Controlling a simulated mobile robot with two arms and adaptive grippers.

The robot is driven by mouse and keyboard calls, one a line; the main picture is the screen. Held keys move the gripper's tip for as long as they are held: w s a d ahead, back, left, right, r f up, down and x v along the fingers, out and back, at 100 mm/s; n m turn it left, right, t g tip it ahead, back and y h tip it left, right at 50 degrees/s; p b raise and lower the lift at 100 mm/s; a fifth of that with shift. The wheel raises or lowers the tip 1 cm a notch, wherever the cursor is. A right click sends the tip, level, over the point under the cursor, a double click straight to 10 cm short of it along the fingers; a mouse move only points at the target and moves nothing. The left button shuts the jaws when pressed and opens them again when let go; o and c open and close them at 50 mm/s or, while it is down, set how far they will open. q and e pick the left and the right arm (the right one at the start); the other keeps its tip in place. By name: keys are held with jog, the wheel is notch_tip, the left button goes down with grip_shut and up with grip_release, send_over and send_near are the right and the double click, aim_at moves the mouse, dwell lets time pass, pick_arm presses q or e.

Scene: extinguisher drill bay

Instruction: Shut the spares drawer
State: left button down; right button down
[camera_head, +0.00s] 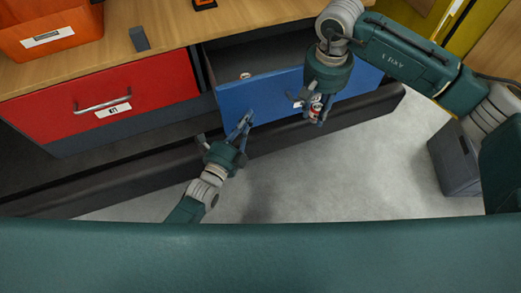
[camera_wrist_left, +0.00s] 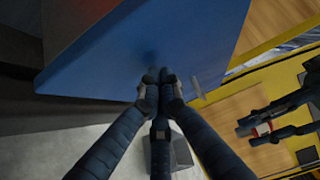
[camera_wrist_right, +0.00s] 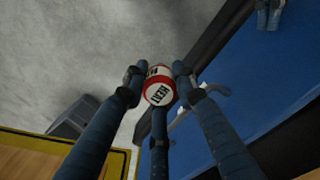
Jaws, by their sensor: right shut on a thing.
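The blue drawer (camera_head: 275,95) stands pulled out under the bench top, its front turned toward me. A small red and white thing (camera_head: 245,76) lies inside it. My left gripper (camera_head: 246,118) has its fingers together, empty, at the left part of the blue front; in the left wrist view the fingertips (camera_wrist_left: 160,76) are against or very close to the blue panel (camera_wrist_left: 150,50). My right gripper (camera_head: 317,112) is shut on a red and white cylinder marked "HEAT" (camera_wrist_right: 160,92), in front of the blue front. Its arm hides part of the drawer; a pale handle (camera_wrist_right: 179,119) shows behind.
A red drawer (camera_head: 160,85) with a metal handle is shut to the left. An orange bin (camera_head: 75,24) and a small grey block (camera_head: 139,38) stand on the bench. A grey box (camera_head: 455,160) stands on the floor at right. The floor in front is clear.

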pick_arm(q)
jog(key=w+a+b, duration=0.2)
jog(key=w+b, duration=0.1)
jog(key=w, duration=0.2)
jog(key=w+a+b, duration=0.2)
jog(key=w+b, duration=0.1)
jog(key=w, duration=0.3)
jog(key=w+a+b, duration=0.2)
jog(key=w+b, duration=0.1)
jog(key=w, duration=0.3)
jog(key=shift+w+a+f, duration=0.1)
jog(key=shift+a+f, duration=0.05)
jog(key=shift+f, duration=0.05)
jog(key=shift+w+a+r+b, duration=0.1)
jog(key=shift+w+a+b, duration=0.05)
jog(key=shift+w+b, duration=0.3)
jog(key=shift+w+a+r+b, duration=0.15)
jog(key=shift+w+b, duration=0.15)
jog(key=shift+w, duration=0.25)
jog(key=shift+a+r, duration=0.1)
